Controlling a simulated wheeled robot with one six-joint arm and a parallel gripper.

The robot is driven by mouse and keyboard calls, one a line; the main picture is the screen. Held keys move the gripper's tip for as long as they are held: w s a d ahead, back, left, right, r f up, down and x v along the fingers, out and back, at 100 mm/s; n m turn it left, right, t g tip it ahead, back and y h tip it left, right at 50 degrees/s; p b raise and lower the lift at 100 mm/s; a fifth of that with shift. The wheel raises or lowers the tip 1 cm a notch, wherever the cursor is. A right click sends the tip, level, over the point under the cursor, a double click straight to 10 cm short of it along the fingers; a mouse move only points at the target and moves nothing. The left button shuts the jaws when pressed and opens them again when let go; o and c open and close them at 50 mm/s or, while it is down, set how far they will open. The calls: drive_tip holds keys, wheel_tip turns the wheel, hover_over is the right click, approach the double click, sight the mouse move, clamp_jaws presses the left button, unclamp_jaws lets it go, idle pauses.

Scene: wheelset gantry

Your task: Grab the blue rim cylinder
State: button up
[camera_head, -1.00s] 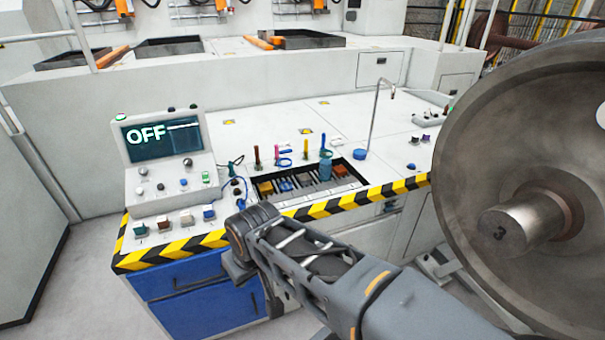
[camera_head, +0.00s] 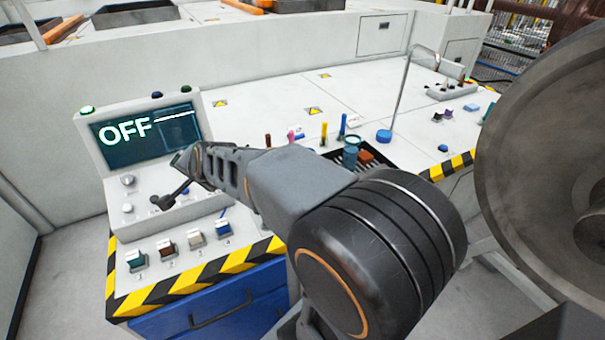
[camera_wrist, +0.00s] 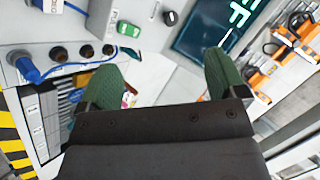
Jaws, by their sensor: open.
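The blue cylinder with a rim (camera_head: 351,152) stands upright in the slotted black tray area of the console top, right of several coloured pegs. My arm partly hides the tray in the head view. My gripper (camera_wrist: 163,62) shows in the wrist view with two green-padded fingers spread wide and nothing between them. In the head view the end of my arm is over the control panel at the left, well apart from the cylinder. The cylinder cannot be made out in the wrist view.
The control panel screen (camera_head: 150,130) reads OFF, with knobs and coloured switches below it. A thin bent pole on a blue base (camera_head: 384,136) stands right of the cylinder. A large metal wheel (camera_head: 545,170) fills the right side.

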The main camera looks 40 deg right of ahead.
drive_tip(key=shift+o, duration=0.8)
drive_tip(key=w+d+f+m+t+h+b, duration=0.2)
drive_tip(key=w+d+m+h+b, duration=0.1)
drive_tip(key=w+d+m, duration=0.5)
drive_tip(key=d+m+h, duration=0.1)
drive_tip(key=m, duration=0.2)
drive_tip(key=shift+w+d+t+h, duration=0.3)
drive_tip(key=shift+w+t+h, duration=0.1)
drive_tip(key=w+d+f+m+g+h+b, duration=0.2)
drive_tip(key=d+f+m+h+b, duration=0.15)
drive_tip(key=d+m+h, duration=0.55)
drive_tip(key=shift+s+d+f+m+g+h+b, duration=0.65)
drive_tip(key=shift+s+d+f+m+g, duration=1.15)
drive_tip(key=shift+d+m, duration=1.95)
drive_tip(key=shift+s+d+f+m+g+h+b, duration=0.4)
drive_tip(key=shift+s+d+f+m+g+h, duration=0.55)
drive_tip(key=shift+d+f+m+g, duration=2.15)
drive_tip(key=shift+s+d+f+m+g+h+b, duration=0.55)
drive_tip(key=shift+s+d+f+m+g, duration=0.85)
drive_tip(key=shift+d+m, duration=3)
drive_tip(key=shift+s+r, duration=0.15)
drive_tip(key=shift+r, duration=0.15)
drive_tip(key=shift+c, duration=0.5)
drive_tip(key=c, duration=1)
drive_tip(key=shift+c, duration=0.6)
